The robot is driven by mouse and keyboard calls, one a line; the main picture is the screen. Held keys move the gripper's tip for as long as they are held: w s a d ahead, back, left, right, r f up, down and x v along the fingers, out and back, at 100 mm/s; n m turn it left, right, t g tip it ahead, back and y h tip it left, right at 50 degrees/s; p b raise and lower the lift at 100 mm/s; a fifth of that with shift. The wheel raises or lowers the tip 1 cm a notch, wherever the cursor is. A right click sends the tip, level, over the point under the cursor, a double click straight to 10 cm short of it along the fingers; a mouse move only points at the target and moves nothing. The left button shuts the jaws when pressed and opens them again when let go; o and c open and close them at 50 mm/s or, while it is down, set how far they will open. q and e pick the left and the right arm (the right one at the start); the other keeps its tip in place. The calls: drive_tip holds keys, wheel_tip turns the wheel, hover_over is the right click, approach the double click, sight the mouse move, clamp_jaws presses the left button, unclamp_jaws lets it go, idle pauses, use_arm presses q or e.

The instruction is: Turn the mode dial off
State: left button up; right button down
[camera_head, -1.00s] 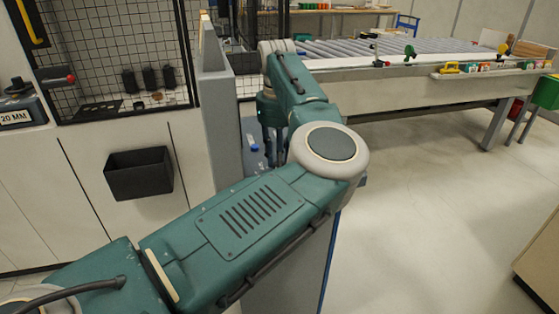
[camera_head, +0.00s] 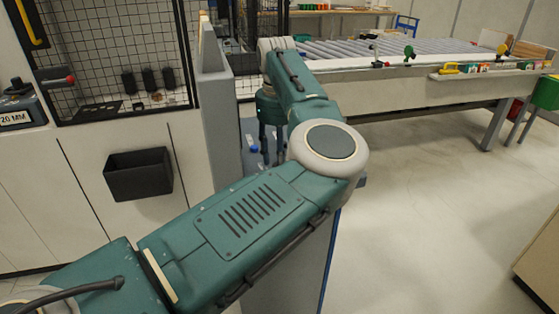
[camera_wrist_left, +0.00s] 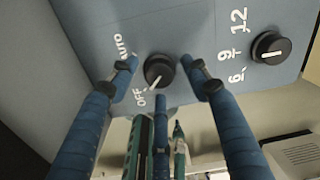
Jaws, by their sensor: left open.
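The mode dial (camera_wrist_left: 158,71) is a round black knob with a white pointer line on a blue-grey panel (camera_wrist_left: 185,22) in the left wrist view. Labels AUTO and OFF are printed beside it. The pointer is angled down-left, roughly towards OFF. My left gripper (camera_wrist_left: 159,63) is open, with blue fingertips on both sides of the dial and a third finger below it. I cannot tell whether any finger touches the knob. In the head view my left gripper (camera_head: 268,135) is small and partly hidden by my arm.
A second black dial (camera_wrist_left: 270,47) marked 6, 9, 12 sits on the right of the panel. A blue button (camera_head: 253,149) shows near my gripper in the head view.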

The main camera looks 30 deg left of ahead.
use_arm(q)
wheel_tip(320, 180, up, 11)
drive_tip(key=shift+s+r, duration=0.2)
drive_tip(key=shift+f, duration=0.1)
idle(0.5)
